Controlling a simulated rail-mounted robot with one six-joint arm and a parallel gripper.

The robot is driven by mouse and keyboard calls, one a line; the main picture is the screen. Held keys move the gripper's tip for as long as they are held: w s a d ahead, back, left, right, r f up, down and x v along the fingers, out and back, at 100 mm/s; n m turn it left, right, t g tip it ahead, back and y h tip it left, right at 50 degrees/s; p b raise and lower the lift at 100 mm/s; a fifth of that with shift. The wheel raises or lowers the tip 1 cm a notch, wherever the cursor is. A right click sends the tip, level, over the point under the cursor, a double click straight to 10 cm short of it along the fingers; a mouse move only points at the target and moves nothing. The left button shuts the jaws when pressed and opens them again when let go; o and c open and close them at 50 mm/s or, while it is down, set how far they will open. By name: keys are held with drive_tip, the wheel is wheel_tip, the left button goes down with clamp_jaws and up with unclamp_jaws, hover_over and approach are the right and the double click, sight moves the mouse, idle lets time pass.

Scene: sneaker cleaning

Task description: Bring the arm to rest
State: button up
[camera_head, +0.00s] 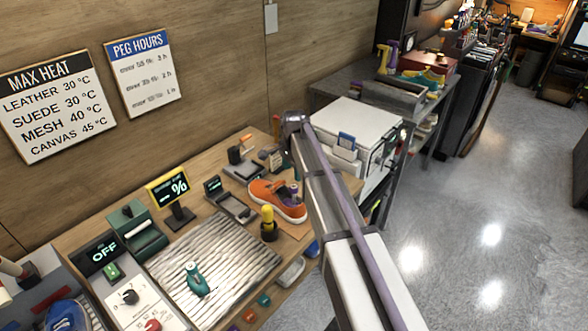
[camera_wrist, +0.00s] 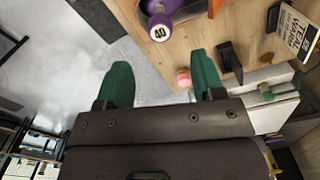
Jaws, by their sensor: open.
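My gripper (camera_wrist: 162,76) shows in the wrist view with its two green fingers spread wide apart and nothing between them. Pale grey floor shows beyond and between the fingers, with the wooden bench (camera_wrist: 235,30) to the right. A small pink-topped item (camera_wrist: 183,77) appears just left of the right finger; I cannot tell what it is. In the head view my arm rises from the lower right to a purple-grey joint beside the bench, and my gripper is hidden there. The orange sneaker (camera_head: 270,198) sits on the bench left of my arm.
A purple object marked 40 (camera_wrist: 160,28) shows near the fingers in the wrist view. On the bench are a ribbed mat (camera_head: 232,272) with a teal tool (camera_head: 196,280), a percent display (camera_head: 168,187) and a yellow-topped item (camera_head: 268,222). A white cabinet (camera_head: 355,122) stands behind my arm. Open floor (camera_head: 470,225) lies right.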

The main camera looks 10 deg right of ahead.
drive_tip(key=shift+r, duration=0.1)
idle(0.5)
drive_tip(key=shift+n, duration=0.7)
drive_tip(key=s+f+n+b, duration=0.2)
drive_tip(key=s+n, duration=1)
drive_tip(key=s, duration=1.6)
drive_tip(key=shift+a+f+n+b, duration=0.2)
drive_tip(key=shift+a+n+b, duration=0.1)
drive_tip(key=shift+a+b, duration=0.05)
